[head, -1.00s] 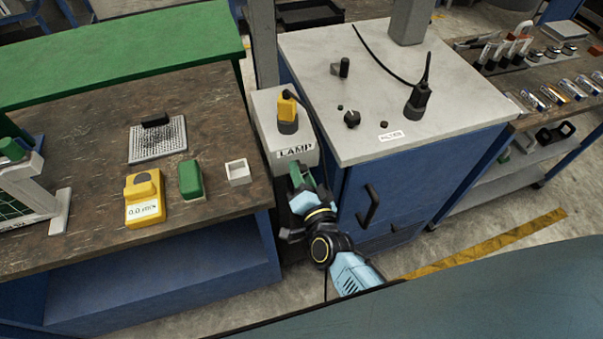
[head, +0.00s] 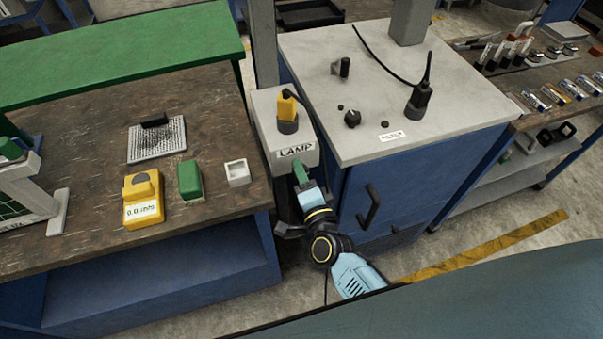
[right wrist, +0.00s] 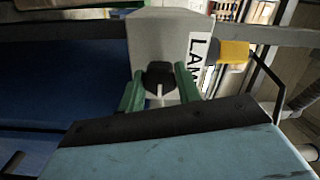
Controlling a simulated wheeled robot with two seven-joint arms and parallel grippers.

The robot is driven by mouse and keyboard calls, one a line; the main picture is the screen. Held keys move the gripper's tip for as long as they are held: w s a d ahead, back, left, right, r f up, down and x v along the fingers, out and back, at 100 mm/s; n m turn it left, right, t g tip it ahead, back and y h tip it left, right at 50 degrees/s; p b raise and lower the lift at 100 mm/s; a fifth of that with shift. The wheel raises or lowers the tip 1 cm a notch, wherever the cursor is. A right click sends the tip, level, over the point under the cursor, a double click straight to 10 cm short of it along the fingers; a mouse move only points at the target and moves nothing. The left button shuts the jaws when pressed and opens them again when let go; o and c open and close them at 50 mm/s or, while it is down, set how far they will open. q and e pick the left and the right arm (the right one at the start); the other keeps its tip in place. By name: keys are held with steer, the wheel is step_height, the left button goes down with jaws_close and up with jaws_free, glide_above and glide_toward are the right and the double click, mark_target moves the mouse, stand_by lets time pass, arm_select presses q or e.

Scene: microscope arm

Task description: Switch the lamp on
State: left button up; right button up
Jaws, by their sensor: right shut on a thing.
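The lamp box (head: 272,147) is a light grey box with a LAMP label, standing between the wooden bench and the blue cabinet. A yellow plug (head: 287,107) with a dark collar sits on its top. My right gripper (head: 301,174) is at the front face, below the label. In the right wrist view the box (right wrist: 160,38) shows sideways, and its black knob (right wrist: 159,76) with a white pointer line sits between the green fingertips (right wrist: 160,88). The fingers are shut on the knob. The knob is hidden in the head view. My left gripper is out of view.
The blue cabinet (head: 395,185) with a grey top and black handle stands close to the right of my right gripper. The wooden bench (head: 85,225) on the left holds a yellow meter (head: 142,200), a green block (head: 190,180) and a perforated plate (head: 157,140).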

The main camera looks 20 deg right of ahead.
steer(key=o, duration=1)
steer(key=shift+c, duration=0.2)
steer(key=s, duration=1.3)
steer(key=shift+s+d+b, duration=0.2)
steer(key=shift+s+b, duration=0.05)
steer(key=shift+b, duration=0.1)
